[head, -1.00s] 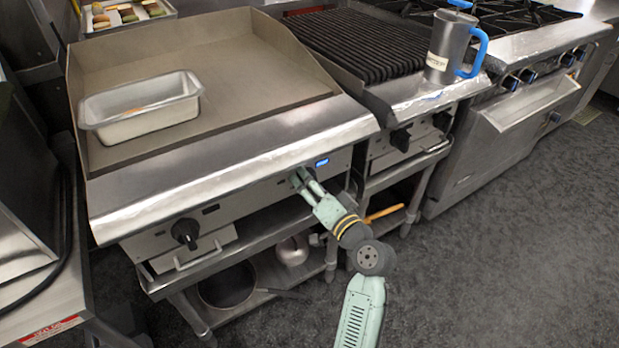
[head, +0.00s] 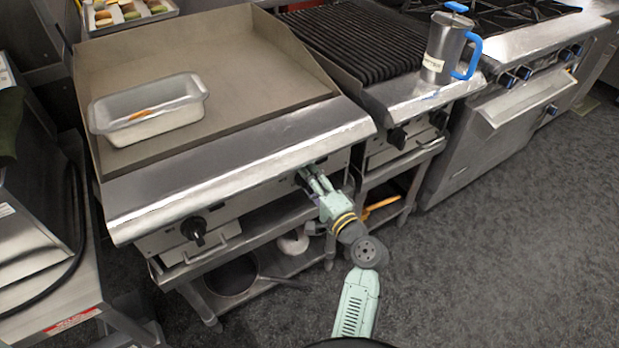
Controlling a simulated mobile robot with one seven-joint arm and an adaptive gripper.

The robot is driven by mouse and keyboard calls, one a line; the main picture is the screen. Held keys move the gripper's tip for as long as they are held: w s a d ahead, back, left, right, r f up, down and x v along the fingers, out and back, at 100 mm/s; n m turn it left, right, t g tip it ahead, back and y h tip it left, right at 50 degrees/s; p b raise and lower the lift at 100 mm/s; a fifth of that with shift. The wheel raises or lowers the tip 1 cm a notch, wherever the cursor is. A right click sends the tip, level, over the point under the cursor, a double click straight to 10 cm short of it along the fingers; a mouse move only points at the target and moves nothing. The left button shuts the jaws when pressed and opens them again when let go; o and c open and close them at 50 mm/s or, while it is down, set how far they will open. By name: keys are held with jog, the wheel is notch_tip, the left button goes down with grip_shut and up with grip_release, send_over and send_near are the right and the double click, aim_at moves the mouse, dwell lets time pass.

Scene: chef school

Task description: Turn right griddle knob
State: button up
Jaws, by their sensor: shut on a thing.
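The flat griddle (head: 240,75) stands at the left with a steel front panel below its edge. Its left knob (head: 193,230) is black and in plain view. My gripper (head: 308,178) is at the right end of the front panel, where the right knob sits. Its fingers are closed around the right knob, which is mostly hidden behind them. The knob's exact angle cannot be seen.
A lower shelf holds a dark pan (head: 232,275). Open floor lies at the front right.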

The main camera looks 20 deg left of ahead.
dwell(0.5)
jog(key=o, duration=1.2)
jog(key=shift+c, duration=0.2)
jog(key=v, duration=0.7)
jog(key=shift+s+d, duration=0.15)
jog(key=shift+d, duration=0.05)
